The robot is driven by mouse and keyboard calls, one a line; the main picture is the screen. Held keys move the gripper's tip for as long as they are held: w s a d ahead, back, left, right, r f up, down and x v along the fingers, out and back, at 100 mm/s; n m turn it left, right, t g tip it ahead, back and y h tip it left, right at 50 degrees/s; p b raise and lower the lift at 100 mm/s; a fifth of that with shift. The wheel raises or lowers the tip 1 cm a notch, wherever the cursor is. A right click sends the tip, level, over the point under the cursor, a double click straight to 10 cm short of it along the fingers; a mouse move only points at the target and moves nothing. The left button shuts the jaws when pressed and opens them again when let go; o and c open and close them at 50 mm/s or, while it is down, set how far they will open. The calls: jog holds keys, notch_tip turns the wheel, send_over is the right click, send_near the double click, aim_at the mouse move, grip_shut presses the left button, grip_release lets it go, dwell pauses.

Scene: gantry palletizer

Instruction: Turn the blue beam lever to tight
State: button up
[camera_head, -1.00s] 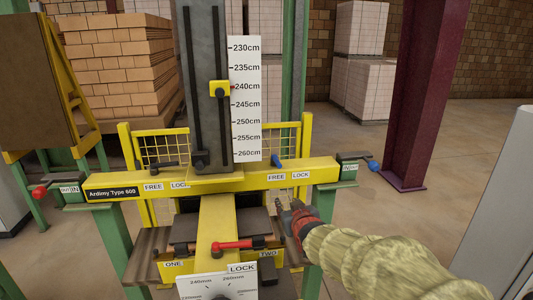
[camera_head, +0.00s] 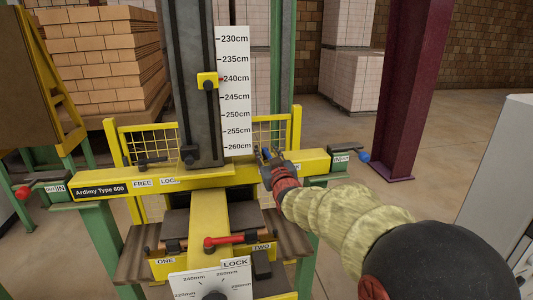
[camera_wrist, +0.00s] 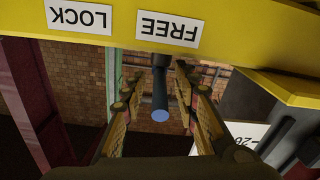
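The blue beam lever (camera_wrist: 160,100) sticks out from the yellow beam (camera_wrist: 230,25) under the FREE label (camera_wrist: 168,30) in the wrist view. Its round blue end faces the camera, and the LOCK label (camera_wrist: 78,16) is to the left of FREE. My gripper (camera_wrist: 157,76) is open, with one finger on each side of the lever and a gap visible around it. In the head view my gripper (camera_head: 266,156) is at the right part of the beam (camera_head: 225,174), covering the FREE label there and most of the lever.
A red lever (camera_head: 224,241) sits on the lower yellow part below the beam. Another blue-ended handle (camera_head: 363,156) is at the beam's right end, and a red-ended one (camera_head: 23,192) at the left. A height scale (camera_head: 235,95) and mesh guard (camera_head: 272,133) stand behind.

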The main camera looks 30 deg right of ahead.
jog(key=shift+w, duration=0.25)
jog(key=shift+c, duration=0.4)
grip_shut()
dwell(0.4)
